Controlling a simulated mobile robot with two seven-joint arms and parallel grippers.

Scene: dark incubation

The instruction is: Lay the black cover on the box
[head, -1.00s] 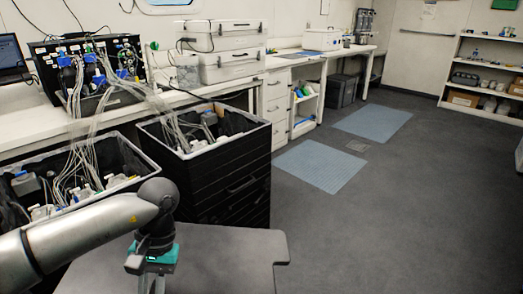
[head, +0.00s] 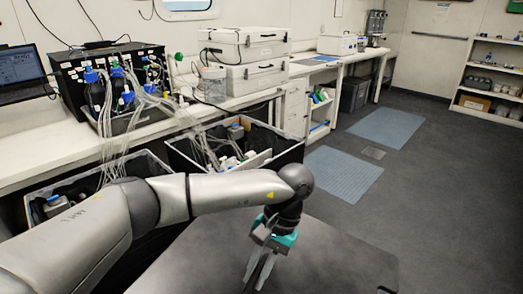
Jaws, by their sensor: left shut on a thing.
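The black cover (head: 335,262) is a wide, flat dark panel at the bottom of the head view, with its lower part cut off. My left gripper (head: 258,278) points down at it, with teal at its base, and is shut on it; the grip point is near the bottom edge. Two black open-topped boxes stand behind: a left one (head: 28,197), partly hidden by my left arm, and a right one (head: 289,157). Both hold bottles and tubes, and their tops show uncovered. I cannot tell which is the task's box. My right gripper is out of view.
Bundled clear tubes (head: 112,135) run from a black pump unit (head: 68,80) on the white bench (head: 30,165) down into the boxes. Stacked white cases (head: 242,78) and a laptop (head: 20,72) stand on the bench.

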